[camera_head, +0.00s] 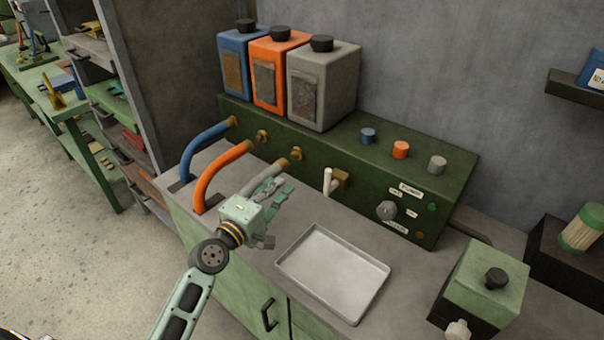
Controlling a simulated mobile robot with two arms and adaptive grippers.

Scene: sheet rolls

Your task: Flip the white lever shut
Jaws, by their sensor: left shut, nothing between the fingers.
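The white lever (327,181) stands upright on a brown valve fitting (342,179) at the front face of the green dispenser box (320,165). My left gripper (274,192) is shut and empty over the counter, to the left of the lever and apart from it, close to the grey hose. The right gripper is not in view.
A blue hose (201,146), an orange hose (220,172) and a grey hose (264,177) curve from the box beside my left gripper. A metal tray (333,268) lies in front of the lever. A green-topped box (487,280) stands at the right.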

